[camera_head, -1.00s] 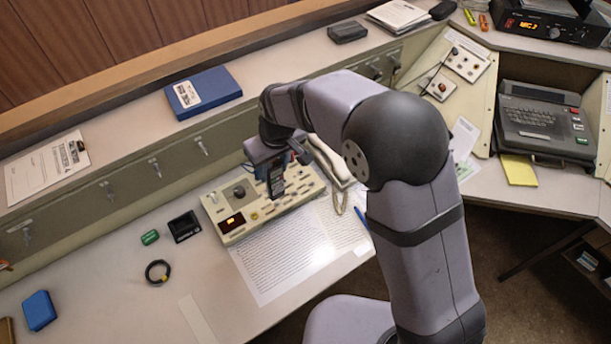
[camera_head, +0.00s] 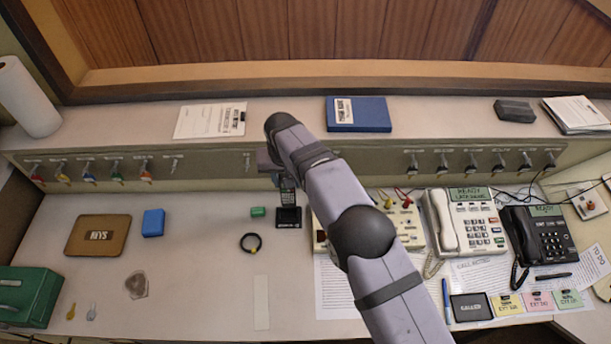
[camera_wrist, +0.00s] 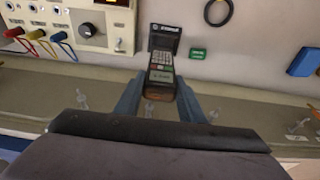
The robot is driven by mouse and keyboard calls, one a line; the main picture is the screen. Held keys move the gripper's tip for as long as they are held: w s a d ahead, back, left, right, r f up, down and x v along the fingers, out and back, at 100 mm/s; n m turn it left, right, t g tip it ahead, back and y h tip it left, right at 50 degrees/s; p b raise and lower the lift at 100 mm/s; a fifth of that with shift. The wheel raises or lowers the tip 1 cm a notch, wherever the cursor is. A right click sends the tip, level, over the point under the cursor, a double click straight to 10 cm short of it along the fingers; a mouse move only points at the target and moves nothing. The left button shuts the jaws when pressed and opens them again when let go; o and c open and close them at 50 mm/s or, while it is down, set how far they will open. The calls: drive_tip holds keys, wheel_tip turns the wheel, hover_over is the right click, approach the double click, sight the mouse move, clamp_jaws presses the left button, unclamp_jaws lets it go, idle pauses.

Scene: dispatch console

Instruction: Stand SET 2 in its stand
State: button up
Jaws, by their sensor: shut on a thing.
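A dark handset with a small screen and keypad (camera_head: 288,195) is upright at the black stand (camera_head: 290,218) in the head view. My gripper (camera_head: 287,181) is shut on its upper part. In the wrist view the fingers of my gripper (camera_wrist: 160,97) lie on both sides of the handset (camera_wrist: 160,70), and its lower end meets the stand (camera_wrist: 166,30). I cannot tell whether it is fully seated. No SET 2 marking is readable on the handset.
A small green block (camera_head: 258,212) lies just left of the stand, and a black ring (camera_head: 251,243) lies in front. A switch panel (camera_head: 405,222) with cables stands to the right, partly behind my arm. Key hooks (camera_head: 248,163) line the ledge behind.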

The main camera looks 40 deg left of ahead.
sight(287, 194)
drive_tip(key=shift+s+a, duration=0.15)
drive_tip(key=shift+s, duration=0.05)
drive_tip(key=shift+f, duration=0.15)
drive_tip(key=shift+f+b, duration=1.05)
drive_tip(key=shift+f, duration=0.9)
drive_tip(key=shift+f+b, duration=1.3)
drive_tip(key=shift+b, duration=0.4)
idle(3.4)
drive_tip(key=o, duration=1.7)
